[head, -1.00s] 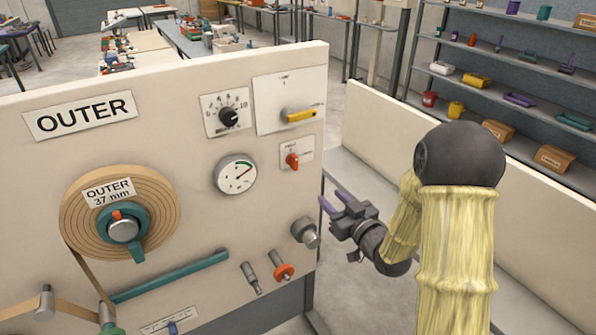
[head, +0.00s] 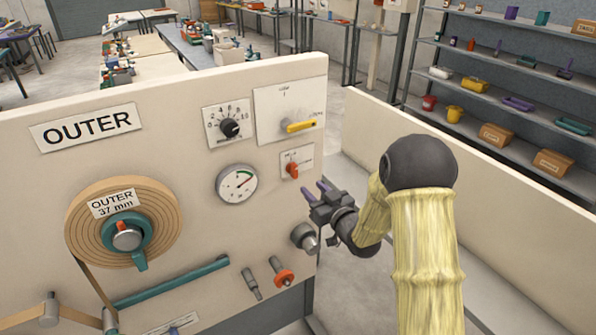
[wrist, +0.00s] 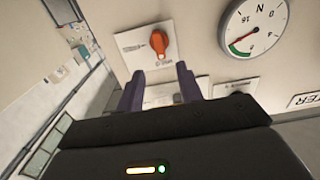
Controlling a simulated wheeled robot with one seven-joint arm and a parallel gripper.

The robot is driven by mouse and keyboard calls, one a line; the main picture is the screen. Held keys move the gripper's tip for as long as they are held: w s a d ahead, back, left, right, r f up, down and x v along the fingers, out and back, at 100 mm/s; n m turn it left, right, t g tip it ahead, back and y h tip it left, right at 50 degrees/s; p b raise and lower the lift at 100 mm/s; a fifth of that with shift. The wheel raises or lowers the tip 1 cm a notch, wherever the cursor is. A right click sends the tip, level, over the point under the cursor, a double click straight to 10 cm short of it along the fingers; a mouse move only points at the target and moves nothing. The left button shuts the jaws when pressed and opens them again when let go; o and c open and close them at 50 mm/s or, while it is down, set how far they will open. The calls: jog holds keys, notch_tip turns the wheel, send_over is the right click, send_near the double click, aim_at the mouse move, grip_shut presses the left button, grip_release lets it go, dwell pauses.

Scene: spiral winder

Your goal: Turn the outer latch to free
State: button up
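The outer panel (head: 190,100) carries an orange-red turn knob (head: 291,170) on a small white plate near its right edge. The plate's lettering is too small to read, so I cannot confirm it is the latch. The same knob shows in the wrist view (wrist: 158,42), just beyond my fingers. My gripper (head: 316,189) is just right of and below the knob in the head view. Its two purple fingers are apart and empty, also in the wrist view (wrist: 160,72). They appear clear of the knob.
A yellow handle (head: 300,127) and a black dial (head: 229,128) sit above the knob, a gauge (head: 237,184) to its left. A grey knob (head: 305,238) protrudes below my gripper.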

aim_at(296, 172)
jog(key=p+x, duration=0.2)
jog(key=x, duration=0.7)
grip_shut()
